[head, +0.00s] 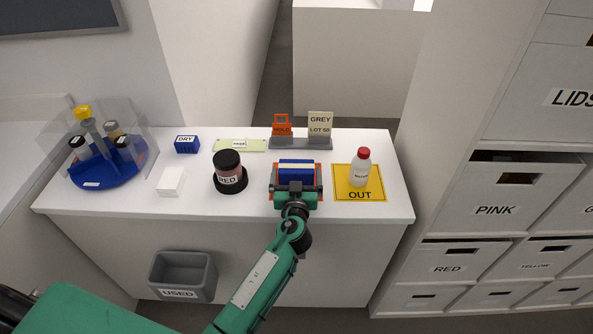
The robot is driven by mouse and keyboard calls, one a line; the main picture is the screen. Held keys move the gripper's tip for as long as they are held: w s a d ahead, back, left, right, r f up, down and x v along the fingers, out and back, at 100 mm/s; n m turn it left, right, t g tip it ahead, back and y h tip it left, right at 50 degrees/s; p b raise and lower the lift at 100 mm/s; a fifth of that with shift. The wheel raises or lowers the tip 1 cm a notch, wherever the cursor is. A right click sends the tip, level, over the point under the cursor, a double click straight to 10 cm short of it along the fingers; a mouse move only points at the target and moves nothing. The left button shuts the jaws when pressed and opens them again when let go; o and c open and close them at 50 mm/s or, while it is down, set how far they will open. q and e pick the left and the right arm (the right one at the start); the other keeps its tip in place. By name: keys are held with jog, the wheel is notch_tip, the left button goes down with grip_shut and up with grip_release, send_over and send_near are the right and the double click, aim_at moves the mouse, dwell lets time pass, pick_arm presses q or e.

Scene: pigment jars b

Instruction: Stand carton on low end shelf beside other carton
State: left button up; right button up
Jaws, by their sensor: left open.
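A blue box with a pale band (298,168), possibly the carton, sits on an orange-red and dark stand or tray (320,188) on the white counter. My left gripper (296,188) is directly in front of it, low over the tray, with its jaws open; whether the fingers reach beside the box is hidden. A smaller blue box marked DRY (187,145) stands at the back left of the counter. I cannot make out a low end shelf or a second matching carton. My right gripper is not in view.
A jar marked RED (229,172) stands left of the gripper, and a white bottle with a red cap (360,168) stands on the yellow OUT mat (343,188) to its right. A white block (172,182) and blue round rack (105,172) are further left. Labelled drawers (495,210) fill the right.

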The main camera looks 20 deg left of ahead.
pick_arm(q)
jog(key=c, duration=0.8)
jog(key=shift+c, duration=0.2)
